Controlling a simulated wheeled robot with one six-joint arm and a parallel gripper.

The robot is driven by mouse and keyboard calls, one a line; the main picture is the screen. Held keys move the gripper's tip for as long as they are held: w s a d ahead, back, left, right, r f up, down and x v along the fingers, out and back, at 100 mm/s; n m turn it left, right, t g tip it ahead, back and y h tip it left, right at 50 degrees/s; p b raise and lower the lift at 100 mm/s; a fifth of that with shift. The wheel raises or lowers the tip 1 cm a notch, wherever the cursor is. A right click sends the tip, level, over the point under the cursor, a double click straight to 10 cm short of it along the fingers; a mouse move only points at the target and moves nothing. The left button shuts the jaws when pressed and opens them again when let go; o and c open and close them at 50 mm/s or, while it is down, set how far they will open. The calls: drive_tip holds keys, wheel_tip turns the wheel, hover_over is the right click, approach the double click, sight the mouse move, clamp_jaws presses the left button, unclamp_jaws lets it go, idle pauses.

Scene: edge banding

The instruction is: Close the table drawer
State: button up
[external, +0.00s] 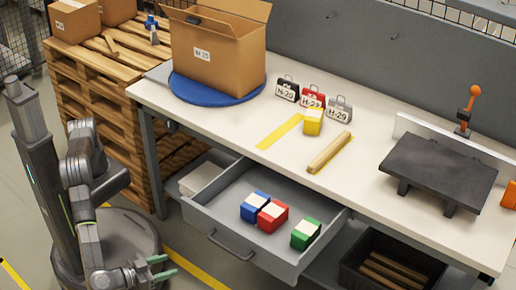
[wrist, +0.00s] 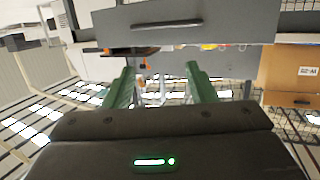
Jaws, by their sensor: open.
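The table drawer (external: 275,250) is pulled out from under the white table (external: 365,185). It holds a blue block (external: 255,206), a red block (external: 272,215) and a green block (external: 306,233), each with a pale top. Its dark bar handle (external: 230,246) is on the front panel. In the wrist view the grey drawer front (wrist: 230,27) and its handle (wrist: 167,25) span the top. My gripper (external: 162,270) is low, left of the drawer front and apart from the handle. In the wrist view its two green fingers (wrist: 160,85) are spread with nothing between them.
A cardboard box (external: 220,55) stands on a blue disc on the table. Padlock-like tags (external: 312,97), a yellow block and a wooden bar lie mid-table. A black stand (external: 440,172) is at right. A dark crate (external: 390,265) sits below. Wooden pallets (external: 95,100) stand at left.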

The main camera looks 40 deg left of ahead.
drive_tip(key=c, duration=0.4)
drive_tip(key=shift+d+r, duration=0.25)
drive_tip(key=shift+d, duration=0.05)
drive_tip(key=shift+c, duration=1.4)
drive_tip(key=s+d+r+m+g+h, duration=0.1)
drive_tip(key=d+r+h, duration=0.2)
drive_tip(key=s+d+r+g+h, duration=0.1)
drive_tip(key=d+r+h, duration=0.2)
drive_tip(key=s+d+r+m+g+h, duration=0.1)
drive_tip(key=d+r+g+h, duration=0.1)
drive_tip(key=d+r, duration=0.1)
drive_tip(key=shift+d+r+m+h, duration=0.2)
drive_tip(key=shift+d+m+h, duration=0.1)
drive_tip(key=shift+d+h, duration=0.15)
clamp_jaws()
drive_tip(key=s+d+r+m+g+h, duration=0.3)
drive_tip(key=s+r+g, duration=0.1)
drive_tip(key=g, duration=0.1)
drive_tip(key=m+y+p, duration=0.2)
drive_tip(key=m+y, duration=0.5)
drive_tip(key=y, duration=0.6)
approach(225, 240)
drive_tip(key=x, duration=0.4)
drive_tip(key=shift+w+f, duration=0.1)
drive_tip(key=shift+f, duration=0.05)
